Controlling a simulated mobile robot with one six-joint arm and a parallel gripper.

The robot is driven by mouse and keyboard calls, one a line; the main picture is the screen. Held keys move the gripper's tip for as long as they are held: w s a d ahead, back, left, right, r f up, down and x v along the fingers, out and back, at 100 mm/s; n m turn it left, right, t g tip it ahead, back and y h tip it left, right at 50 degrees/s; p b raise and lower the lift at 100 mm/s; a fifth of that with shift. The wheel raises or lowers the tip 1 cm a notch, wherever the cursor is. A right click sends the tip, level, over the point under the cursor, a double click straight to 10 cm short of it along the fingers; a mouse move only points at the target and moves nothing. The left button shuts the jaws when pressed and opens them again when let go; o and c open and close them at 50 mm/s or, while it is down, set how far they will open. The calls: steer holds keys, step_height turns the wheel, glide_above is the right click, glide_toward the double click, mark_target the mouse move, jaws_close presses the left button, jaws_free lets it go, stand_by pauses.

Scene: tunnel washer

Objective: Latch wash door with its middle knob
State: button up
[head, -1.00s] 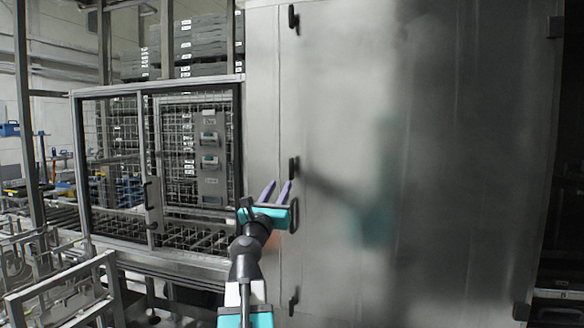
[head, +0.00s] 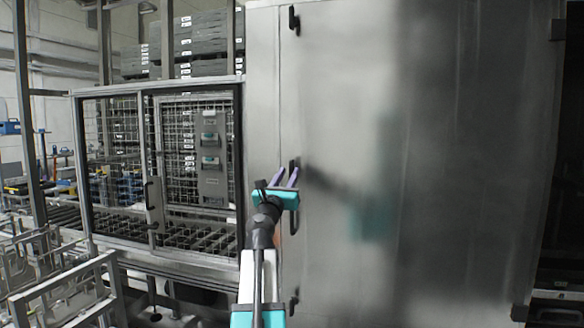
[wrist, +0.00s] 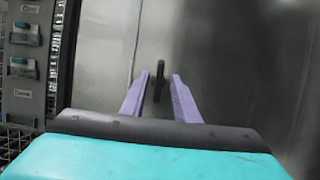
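The wash door (head: 430,150) is a large grey metal panel, looking shut in its frame. Its middle knob (head: 292,163) is a small dark upright bar at the door's left edge, partly covered by my fingers in the head view. My gripper (head: 285,173) has a teal body and two purple fingers, and points at the door. In the wrist view the fingers are apart, and the middle knob (wrist: 160,76) shows upright between their tips. The knob looks untouched by either finger; the remaining depth gap is hard to tell.
A similar top knob (head: 294,18) and bottom knob (head: 293,301) sit on the same door edge. A dark handle (head: 296,219) is just below my gripper. A wire-mesh cage with a control box (head: 211,160) stands left. Metal racks (head: 70,285) fill the lower left.

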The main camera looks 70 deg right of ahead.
mark_target(291, 170)
steer(key=shift+p+x, duration=0.5)
steer(key=shift+x, duration=1.85)
steer(key=shift+a, duration=0.1)
jaws_close()
